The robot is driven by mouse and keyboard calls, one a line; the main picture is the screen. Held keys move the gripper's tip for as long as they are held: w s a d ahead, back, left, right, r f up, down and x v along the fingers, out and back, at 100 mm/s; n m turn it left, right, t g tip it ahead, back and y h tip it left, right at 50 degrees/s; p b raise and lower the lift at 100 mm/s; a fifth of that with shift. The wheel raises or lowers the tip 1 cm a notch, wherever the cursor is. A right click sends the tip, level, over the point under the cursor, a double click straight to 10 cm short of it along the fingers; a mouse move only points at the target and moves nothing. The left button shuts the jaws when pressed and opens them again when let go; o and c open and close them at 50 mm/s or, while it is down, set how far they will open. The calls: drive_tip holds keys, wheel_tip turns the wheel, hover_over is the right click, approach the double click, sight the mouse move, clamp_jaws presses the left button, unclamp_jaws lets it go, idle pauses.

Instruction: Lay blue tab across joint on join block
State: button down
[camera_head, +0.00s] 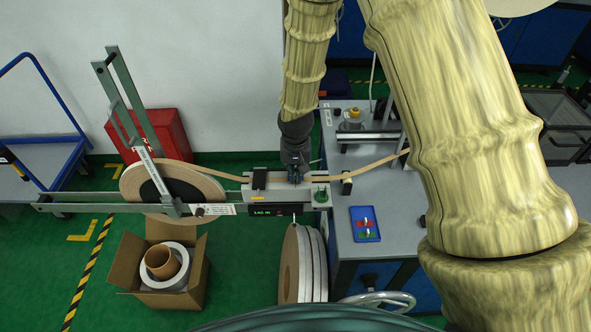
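My gripper (295,178) points down over the join block (272,191), the light grey block at the picture's centre. Its fingers are small and dark, and I cannot tell whether they are open or shut. A small bluish patch shows at the fingertips; I cannot tell whether it is the blue tab. The tan tape (225,173) runs from the large reel on the left to the block and continues on the right (381,161). The joint is hidden or too small to make out beneath my gripper. A blue tray (355,235) holds a red and a green piece; no blue tab stands out in it.
A large tape reel (141,184) hangs on the metal frame at left. An open cardboard box (127,262) and several upright reels (290,266) stand on the floor. A grey bench (342,190) lies right of the block. My arm hides part of the right side.

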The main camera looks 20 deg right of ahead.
drive_tip(key=shift+f, duration=0.15)
drive_tip(key=c, duration=1.6)
unclamp_jaws()
drive_tip(key=shift+c, duration=0.2)
drive_tip(key=shift+r, duration=0.2)
wheel_tip(320, 180, up, 12)
drive_tip(key=s+b, duration=0.1)
drive_tip(key=b, duration=0.3)
drive_tip(key=shift+s+a, duration=0.2)
drive_tip(key=shift+s, duration=0.05)
drive_tip(key=shift+f, duration=0.1)
